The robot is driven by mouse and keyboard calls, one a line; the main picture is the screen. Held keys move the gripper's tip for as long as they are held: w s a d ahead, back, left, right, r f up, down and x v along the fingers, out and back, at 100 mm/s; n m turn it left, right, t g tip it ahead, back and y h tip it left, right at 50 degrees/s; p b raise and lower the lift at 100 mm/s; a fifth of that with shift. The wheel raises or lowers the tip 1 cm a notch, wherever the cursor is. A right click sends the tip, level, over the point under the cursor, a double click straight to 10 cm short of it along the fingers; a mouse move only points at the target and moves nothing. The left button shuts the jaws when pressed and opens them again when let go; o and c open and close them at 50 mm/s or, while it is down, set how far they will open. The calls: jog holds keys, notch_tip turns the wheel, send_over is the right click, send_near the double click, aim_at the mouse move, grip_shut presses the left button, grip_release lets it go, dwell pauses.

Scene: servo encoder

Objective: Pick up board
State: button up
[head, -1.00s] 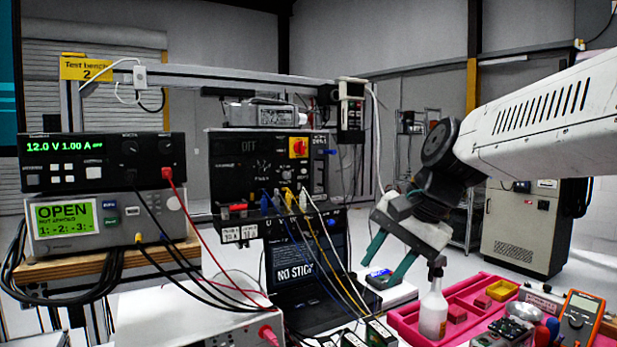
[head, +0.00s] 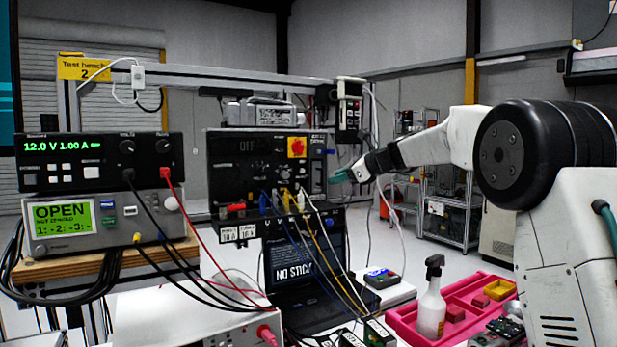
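My gripper (head: 343,176) is raised in the middle of the head view, its teal fingertips pointing left toward the black test panel (head: 262,165). I see it nearly edge-on, so the gap between its fingers cannot be judged. I see nothing hanging from it. A small dark item that looks like a circuit board (head: 506,328) lies at the lower right beside the pink tray (head: 408,318), partly cut off by my arm. I cannot tell for certain that it is the board. The gripper is well above and left of it.
A white spray bottle (head: 431,303) stands upright at the tray. Several loose cables hang from the panel over the laptop (head: 292,272). A power supply (head: 100,160) sits on a meter (head: 105,220) at left. Shelving (head: 445,205) stands behind my arm.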

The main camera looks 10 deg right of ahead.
jog(key=x, duration=0.5)
jog(key=shift+w+d+f, duration=0.1)
jog(key=shift+f, duration=0.05)
grip_shut()
jog(key=shift+r, duration=0.2)
